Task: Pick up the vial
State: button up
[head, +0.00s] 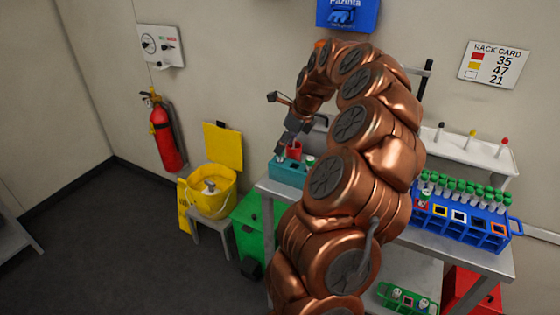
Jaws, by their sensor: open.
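My gripper (282,124) is open, at the end of my copper-coloured arm, just above a teal holder (288,171) on the left end of the metal table. A red piece (294,150) shows at the holder, right below the gripper; I cannot tell if it is a vial. A small green-topped vial (310,161) shows beside it. Several green-capped vials (468,187) stand in a blue rack (485,235) on the right. Vials with a black cap (440,129), yellow cap (471,136) and red cap (503,145) stand on the wall shelf. My arm hides the table's middle.
The metal table (455,252) has a lower shelf with a green rack (405,300) of vials. A green bin (249,228), a yellow bucket (212,195) and a fire extinguisher (165,135) are left. A rack card (494,64) hangs on the wall.

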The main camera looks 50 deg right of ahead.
aim_at(280, 163)
jog(key=shift+w+f+p, duration=0.3)
jog(key=shift+f+p, duration=0.05)
jog(key=shift+d+p+x, duration=0.1)
jog(key=shift+p+x, duration=0.4)
jog(key=shift+x, duration=0.65)
jog(key=shift+d+p+x, duration=0.15)
jog(key=shift+p+x, duration=0.3)
jog(key=shift+x, duration=0.65)
jog(key=c, duration=1)
